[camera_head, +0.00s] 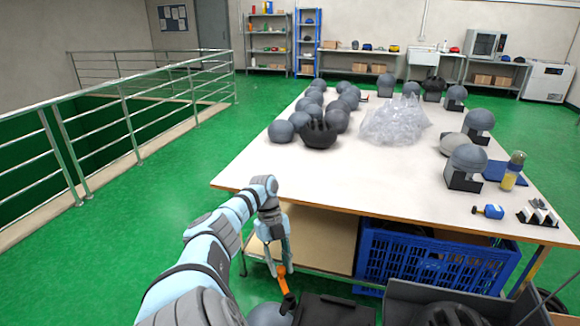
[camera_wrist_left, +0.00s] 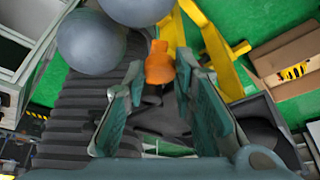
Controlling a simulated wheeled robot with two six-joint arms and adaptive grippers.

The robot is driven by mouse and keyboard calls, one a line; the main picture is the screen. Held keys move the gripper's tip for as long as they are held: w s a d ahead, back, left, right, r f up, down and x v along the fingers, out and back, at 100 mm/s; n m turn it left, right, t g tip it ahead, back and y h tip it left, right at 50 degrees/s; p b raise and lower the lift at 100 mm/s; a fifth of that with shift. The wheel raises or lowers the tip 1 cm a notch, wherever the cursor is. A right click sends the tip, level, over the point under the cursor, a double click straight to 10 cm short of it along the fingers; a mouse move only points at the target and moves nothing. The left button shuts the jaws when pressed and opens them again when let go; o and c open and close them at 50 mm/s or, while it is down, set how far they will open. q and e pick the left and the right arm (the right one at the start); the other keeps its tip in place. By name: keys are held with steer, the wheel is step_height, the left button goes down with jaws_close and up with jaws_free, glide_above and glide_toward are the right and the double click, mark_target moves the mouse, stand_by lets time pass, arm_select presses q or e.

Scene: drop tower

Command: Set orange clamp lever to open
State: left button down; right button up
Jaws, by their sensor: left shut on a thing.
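The orange clamp lever (camera_head: 283,281) sits low in the head view, just in front of the table, above dark equipment at the bottom edge. My left gripper (camera_head: 279,264) points down at it and is shut on its upper part. In the left wrist view the rounded orange end of the lever (camera_wrist_left: 159,64) lies between the two green-grey fingers of my left gripper (camera_wrist_left: 160,78). The lever's lower end and its pivot are partly hidden. My right gripper does not show in either view.
A long white table (camera_head: 245,172) holds several grey headforms, helmets and a clear plastic bag (camera_head: 395,122). A blue crate (camera_head: 440,265) stands under it. Two grey spheres (camera_wrist_left: 92,40) and a yellow frame (camera_wrist_left: 215,50) are close to the gripper. A railing (camera_head: 120,100) runs left.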

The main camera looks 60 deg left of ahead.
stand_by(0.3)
arm_select(q)
steer(key=c, duration=1.4)
jaws_free()
steer(key=shift+w+f, duration=0.1)
steer(key=shift+o, duration=0.2)
steer(key=v, duration=1.2)
